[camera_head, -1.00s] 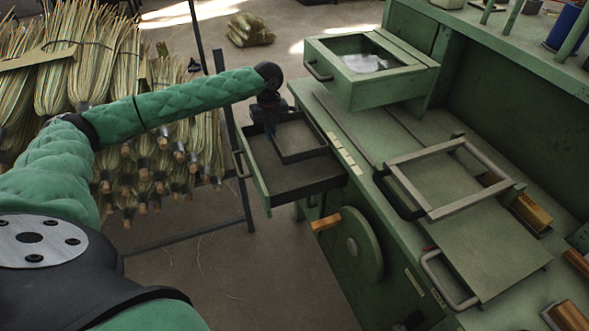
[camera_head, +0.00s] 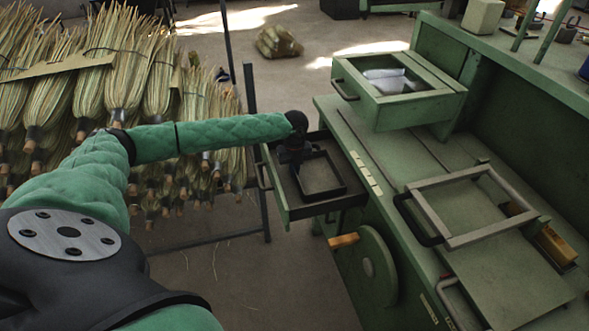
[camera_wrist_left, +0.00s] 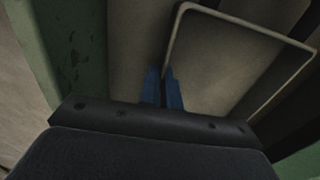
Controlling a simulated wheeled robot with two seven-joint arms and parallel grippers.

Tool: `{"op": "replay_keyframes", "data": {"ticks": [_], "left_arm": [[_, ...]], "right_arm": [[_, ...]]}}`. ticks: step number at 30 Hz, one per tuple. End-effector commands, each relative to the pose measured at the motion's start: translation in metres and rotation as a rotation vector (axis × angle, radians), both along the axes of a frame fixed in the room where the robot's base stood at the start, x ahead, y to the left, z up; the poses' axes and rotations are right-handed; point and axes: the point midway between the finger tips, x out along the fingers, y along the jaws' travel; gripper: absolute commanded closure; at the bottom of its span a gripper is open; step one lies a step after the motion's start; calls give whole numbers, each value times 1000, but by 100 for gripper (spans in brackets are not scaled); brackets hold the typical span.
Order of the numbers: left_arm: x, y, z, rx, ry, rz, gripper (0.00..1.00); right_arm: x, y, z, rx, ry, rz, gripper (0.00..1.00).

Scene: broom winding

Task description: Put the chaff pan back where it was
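The chaff pan (camera_head: 322,177), a small dark rectangular tray with a raised rim, is inside the open drawer (camera_head: 340,203) at the left end of the green machine. My left gripper (camera_head: 296,166) reaches down over the drawer from the left, at the pan's left rim. In the left wrist view, the blue fingers (camera_wrist_left: 163,90) are close together with the rim of the pan (camera_wrist_left: 240,62) between them. I cannot tell whether the pan touches the drawer floor. My right gripper is not in view.
A metal frame (camera_head: 470,205) lies on the worktop to the right. A handwheel (camera_head: 368,265) is below the drawer. Broom bundles (camera_head: 130,80) hang on a rack at left.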

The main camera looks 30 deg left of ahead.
Motion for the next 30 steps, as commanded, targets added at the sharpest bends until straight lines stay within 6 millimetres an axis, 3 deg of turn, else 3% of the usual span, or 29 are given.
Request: {"op": "replay_keyframes", "data": {"ticks": [13, 17, 30], "left_arm": [[0, 0, -6, 1, -1, 0, 100], [0, 1, -6, 1, -1, 0, 74], [0, 0, 1, 0, -1, 0, 74]], "right_arm": [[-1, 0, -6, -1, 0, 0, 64], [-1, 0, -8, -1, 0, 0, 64], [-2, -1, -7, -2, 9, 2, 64]]}}
